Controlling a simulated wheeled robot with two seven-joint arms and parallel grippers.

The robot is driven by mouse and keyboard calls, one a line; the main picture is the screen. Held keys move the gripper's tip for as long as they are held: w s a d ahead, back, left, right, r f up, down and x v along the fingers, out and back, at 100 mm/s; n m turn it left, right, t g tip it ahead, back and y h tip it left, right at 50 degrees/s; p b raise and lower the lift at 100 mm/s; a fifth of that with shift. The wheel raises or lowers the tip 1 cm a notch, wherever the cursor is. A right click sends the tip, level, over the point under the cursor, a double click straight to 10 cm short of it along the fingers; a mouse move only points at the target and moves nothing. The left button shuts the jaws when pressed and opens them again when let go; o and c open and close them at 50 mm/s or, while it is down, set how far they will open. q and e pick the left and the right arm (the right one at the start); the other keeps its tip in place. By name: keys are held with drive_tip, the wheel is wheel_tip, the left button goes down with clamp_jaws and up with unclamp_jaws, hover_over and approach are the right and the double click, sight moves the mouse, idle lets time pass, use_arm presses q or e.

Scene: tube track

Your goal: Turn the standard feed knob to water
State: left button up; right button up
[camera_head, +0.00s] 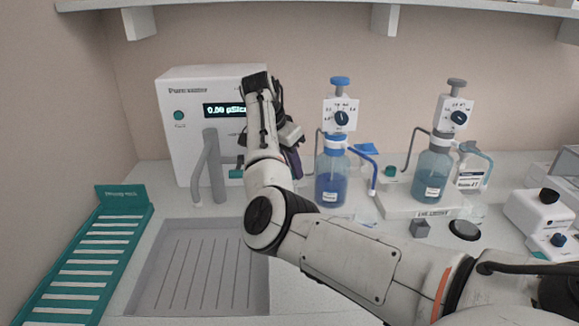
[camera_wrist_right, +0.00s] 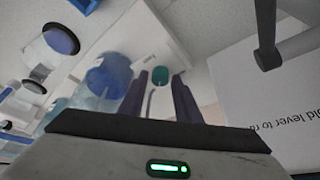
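I cannot pick out by label which knob is the standard feed knob. Black dials show on the blue-topped dispenser (camera_head: 341,118) and the grey-topped dispenser (camera_head: 459,117). At the right, a white box with a black knob (camera_head: 549,196) and one with a dark knob (camera_head: 559,240) stand on the bench. My right gripper (camera_head: 293,164) points down between the water machine and the blue bottle, its purple fingers partly hidden. In the right wrist view the fingers (camera_wrist_right: 162,95) are apart, with no held object visible. My left gripper is out of view.
The white water machine (camera_head: 181,152) stands at the back left with a grey spout. A grey drain tray (camera_head: 143,280) and a teal rack (camera_head: 52,312) lie at the front left. A shelf (camera_head: 270,4) crosses the top. My right arm covers the front middle.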

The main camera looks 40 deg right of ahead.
drive_tip(key=shift+o, duration=0.6)
drive_tip(key=b+v, duration=0.1)
drive_tip(key=v, duration=0.9)
drive_tip(key=shift+r, duration=0.2)
drive_tip(key=shift+f, duration=0.1)
